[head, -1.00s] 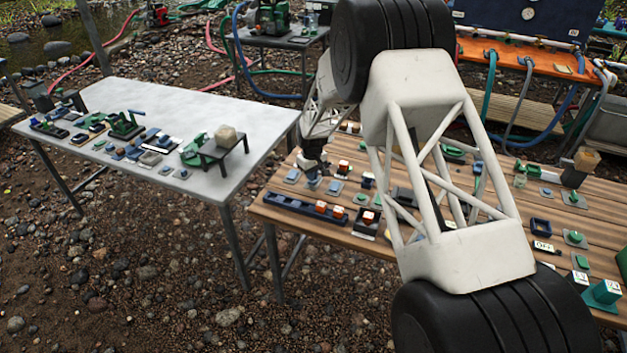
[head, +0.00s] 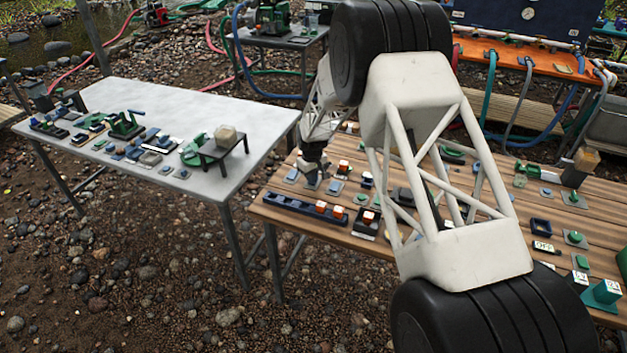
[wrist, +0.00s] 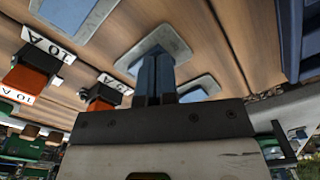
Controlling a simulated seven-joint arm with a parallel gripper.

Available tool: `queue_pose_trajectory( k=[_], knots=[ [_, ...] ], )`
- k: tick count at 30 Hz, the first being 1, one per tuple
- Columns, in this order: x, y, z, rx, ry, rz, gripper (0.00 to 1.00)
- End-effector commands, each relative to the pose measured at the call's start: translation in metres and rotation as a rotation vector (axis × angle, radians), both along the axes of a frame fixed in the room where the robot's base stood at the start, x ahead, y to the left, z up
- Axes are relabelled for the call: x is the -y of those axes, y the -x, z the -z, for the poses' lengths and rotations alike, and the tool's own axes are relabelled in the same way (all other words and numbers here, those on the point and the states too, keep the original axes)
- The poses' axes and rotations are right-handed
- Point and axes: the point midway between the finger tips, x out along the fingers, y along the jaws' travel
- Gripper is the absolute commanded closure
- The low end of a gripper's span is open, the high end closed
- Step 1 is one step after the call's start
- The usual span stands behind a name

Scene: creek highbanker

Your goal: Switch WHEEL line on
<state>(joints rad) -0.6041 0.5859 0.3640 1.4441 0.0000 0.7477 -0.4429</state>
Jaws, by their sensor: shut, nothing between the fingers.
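No label naming the WHEEL line is readable in either view. In the head view my gripper (head: 312,175) is over the left part of the wooden bench, among small blue devices on grey plates. In the wrist view my gripper (wrist: 160,97) is shut and empty, its fingertips at a blue device (wrist: 157,68) on a grey plate (wrist: 170,43). The fingers hide part of this device; I cannot tell whether they touch it or which way it is set. Another grey plate with blue on it (wrist: 205,84) lies just beside, partly hidden by my gripper.
A dark blue rail (head: 290,205) runs along the wooden bench's (head: 262,213) front. A grey table (head: 225,110) with several small parts stands to the left, across a gap.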

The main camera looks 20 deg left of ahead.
Motion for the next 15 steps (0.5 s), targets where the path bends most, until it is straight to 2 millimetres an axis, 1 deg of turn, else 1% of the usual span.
queue_pose_trajectory(
  k=[8, 15],
  knots=[
    [0.0, 0.0, -0.002, 0.001, -0.001, 0.0, 1.0],
    [0.0, 0.0, -0.014, 0.0, 0.0, 0.0, 1.0]
  ],
)
